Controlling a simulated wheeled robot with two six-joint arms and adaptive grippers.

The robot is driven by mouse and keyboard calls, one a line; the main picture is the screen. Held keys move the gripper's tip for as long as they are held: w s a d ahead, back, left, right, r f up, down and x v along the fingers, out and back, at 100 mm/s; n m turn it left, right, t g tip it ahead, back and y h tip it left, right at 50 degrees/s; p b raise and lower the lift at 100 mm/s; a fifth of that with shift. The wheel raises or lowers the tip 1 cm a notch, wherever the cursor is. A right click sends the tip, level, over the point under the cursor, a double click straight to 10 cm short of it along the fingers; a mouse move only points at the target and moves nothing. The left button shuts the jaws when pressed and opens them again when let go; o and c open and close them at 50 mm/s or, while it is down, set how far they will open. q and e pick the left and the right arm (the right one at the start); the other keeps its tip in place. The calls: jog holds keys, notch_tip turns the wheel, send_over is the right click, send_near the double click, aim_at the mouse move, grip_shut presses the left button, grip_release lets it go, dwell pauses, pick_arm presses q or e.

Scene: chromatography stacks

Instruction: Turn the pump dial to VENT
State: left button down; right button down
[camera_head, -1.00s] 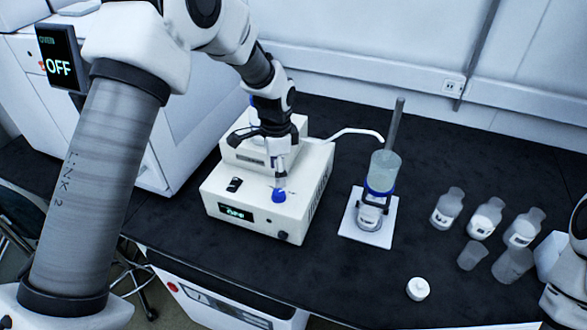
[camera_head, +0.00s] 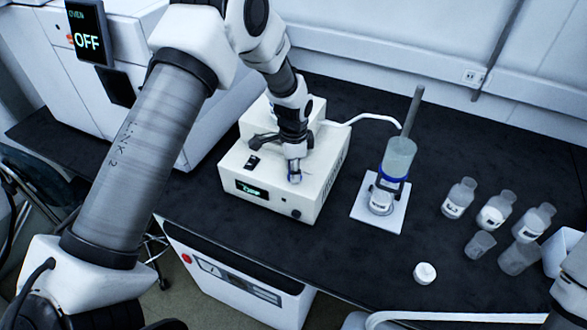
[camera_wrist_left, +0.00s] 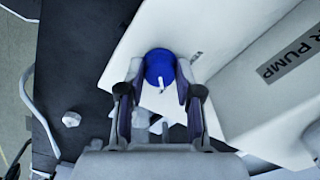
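The white pump (camera_head: 240,205) stands on the black bench with a small green-lit display (camera_head: 250,190) on its front, which seems to read OFF. My left gripper (camera_head: 295,177) is down at the dial. In the left wrist view its fingers (camera_wrist_left: 160,72) stand on either side of the knob, very near it; whether they press on it I cannot tell. My right gripper is not in view.
A glass assembly (camera_head: 398,160) on a white plate stands right of the pump, joined by a white tube. Several bottles (camera_head: 495,210) and a white cap (camera_head: 425,273) are farther right. A white oven with an OFF screen (camera_head: 88,40) is at the back left.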

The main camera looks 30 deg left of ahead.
pick_arm(q)
jog(key=shift+f, duration=0.2)
jog(key=shift+s+n, duration=0.15)
jog(key=shift+n, duration=0.35)
jog(key=n, duration=0.2)
jog(key=shift+d+n+p, duration=0.1)
jog(key=shift+n+p, duration=0.2)
jog(key=shift+p, duration=0.05)
jog(key=n, duration=0.5)
jog(key=shift+f+n+p, duration=0.1)
jog(key=shift+n+p, duration=0.2)
jog(key=shift+p, duration=0.1)
jog(key=n, duration=0.4)
jog(key=shift+p, duration=0.3)
jog(key=n, duration=0.4)
jog(key=shift+d+n, duration=0.1)
jog(key=shift+n, duration=0.2)
